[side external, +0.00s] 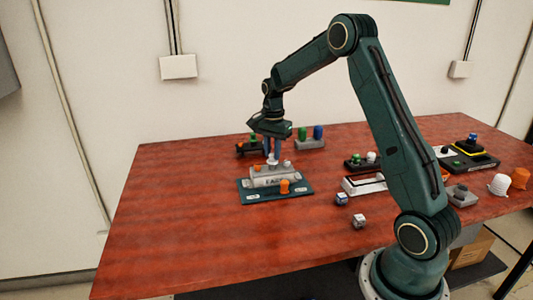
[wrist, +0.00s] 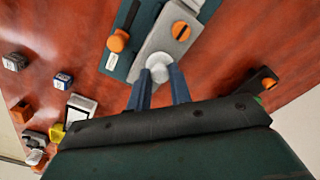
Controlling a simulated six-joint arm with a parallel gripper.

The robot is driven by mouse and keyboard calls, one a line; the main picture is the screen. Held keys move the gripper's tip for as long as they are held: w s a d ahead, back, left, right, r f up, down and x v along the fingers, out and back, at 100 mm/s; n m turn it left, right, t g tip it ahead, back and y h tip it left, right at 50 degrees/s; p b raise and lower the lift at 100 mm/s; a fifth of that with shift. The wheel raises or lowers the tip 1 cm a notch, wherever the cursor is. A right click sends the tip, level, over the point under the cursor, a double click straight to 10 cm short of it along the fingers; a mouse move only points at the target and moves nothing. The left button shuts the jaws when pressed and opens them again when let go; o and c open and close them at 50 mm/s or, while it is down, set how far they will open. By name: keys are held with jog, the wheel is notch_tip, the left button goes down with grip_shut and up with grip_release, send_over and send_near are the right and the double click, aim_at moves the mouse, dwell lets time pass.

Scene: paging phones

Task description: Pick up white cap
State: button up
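The white cap (wrist: 158,68) is between the tips of my two blue fingers in the wrist view. In the side external view the white cap (side external: 272,160) shows just under my gripper (side external: 272,150), above the grey block (side external: 273,180) labelled with letters. My fingers are apart, one on each side of the cap, pointing down. I see no clear contact between fingers and cap. The grey block (wrist: 164,38) stands on a dark teal plate (side external: 248,199).
An orange knob (side external: 285,186) stands on the plate in front of the block. Green and blue capped parts (side external: 310,137) stand behind. Small cubes (side external: 359,221) and a white ribbed cap (side external: 498,185) are to the right. The table's left side is clear.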

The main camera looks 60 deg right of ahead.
aim_at(272, 154)
grip_shut()
jog(key=shift+r, duration=0.1)
notch_tip(272, 154, up, 20)
dwell(0.6)
jog(key=shift+a, duration=0.1)
dwell(0.4)
